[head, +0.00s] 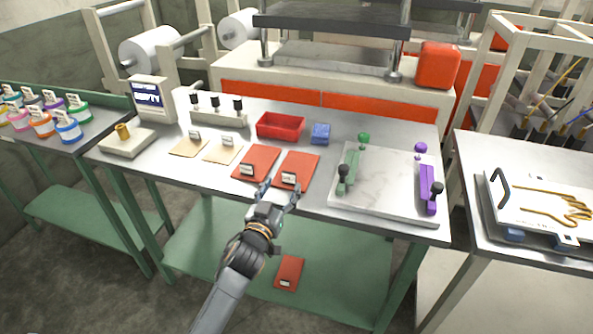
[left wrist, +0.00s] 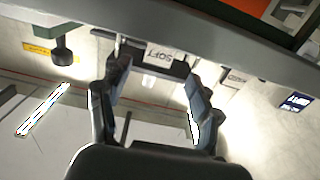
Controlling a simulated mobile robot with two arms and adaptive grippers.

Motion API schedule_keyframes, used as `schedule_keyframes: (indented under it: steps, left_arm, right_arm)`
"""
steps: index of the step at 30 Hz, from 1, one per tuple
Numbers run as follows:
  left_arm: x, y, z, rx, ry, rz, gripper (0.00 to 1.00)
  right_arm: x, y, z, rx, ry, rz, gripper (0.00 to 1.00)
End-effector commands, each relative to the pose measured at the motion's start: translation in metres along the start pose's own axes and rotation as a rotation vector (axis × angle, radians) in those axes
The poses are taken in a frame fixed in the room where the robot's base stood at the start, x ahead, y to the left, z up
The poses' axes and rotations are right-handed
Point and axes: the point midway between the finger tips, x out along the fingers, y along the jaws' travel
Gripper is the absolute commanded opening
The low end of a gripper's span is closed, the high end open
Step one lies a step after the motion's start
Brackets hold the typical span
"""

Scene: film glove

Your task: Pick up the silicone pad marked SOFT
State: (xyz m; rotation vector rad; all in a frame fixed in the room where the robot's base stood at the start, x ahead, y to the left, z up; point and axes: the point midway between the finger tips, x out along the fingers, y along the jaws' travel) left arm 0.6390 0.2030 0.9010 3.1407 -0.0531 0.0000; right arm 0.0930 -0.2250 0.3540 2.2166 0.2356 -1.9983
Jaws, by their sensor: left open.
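Two red-orange pads lie side by side near the front edge of the metal table: a left pad (head: 257,161) and a right pad (head: 299,163), each with a small white label. My left gripper (head: 281,188) is open and empty at the front edge, its fingers either side of the right pad's label. In the left wrist view a label reading SOFT (left wrist: 158,55) shows between the open fingers (left wrist: 157,72). The label words are too small to read in the head view. My right gripper is not in view.
Another red-orange pad (head: 290,271) lies on the green lower shelf. Tan pads (head: 224,149), a red tray (head: 280,126) and a blue block (head: 320,133) stand around the pads. A pale plate (head: 385,188) with green and purple clamps is at right.

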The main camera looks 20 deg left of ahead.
Motion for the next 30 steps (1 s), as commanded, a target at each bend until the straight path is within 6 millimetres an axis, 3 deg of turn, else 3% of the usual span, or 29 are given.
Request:
schedule_keyframes:
  steps: [5, 15, 24, 30]
  left_arm:
    - [0.012, 0.001, -0.001, 0.001, 0.000, 0.001, 0.64]
    - [0.057, 0.003, -0.004, 0.001, -0.001, 0.000, 0.64]
    - [0.061, 0.003, -0.003, 0.001, -0.001, 0.000, 0.64]
    - [0.061, 0.003, -0.003, 0.001, -0.001, 0.000, 0.25]
  right_arm:
    - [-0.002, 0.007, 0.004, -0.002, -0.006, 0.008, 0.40]
    - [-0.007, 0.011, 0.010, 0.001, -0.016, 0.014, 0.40]
    - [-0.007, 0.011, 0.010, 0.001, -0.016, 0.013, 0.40]
    - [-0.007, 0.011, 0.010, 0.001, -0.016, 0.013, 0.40]
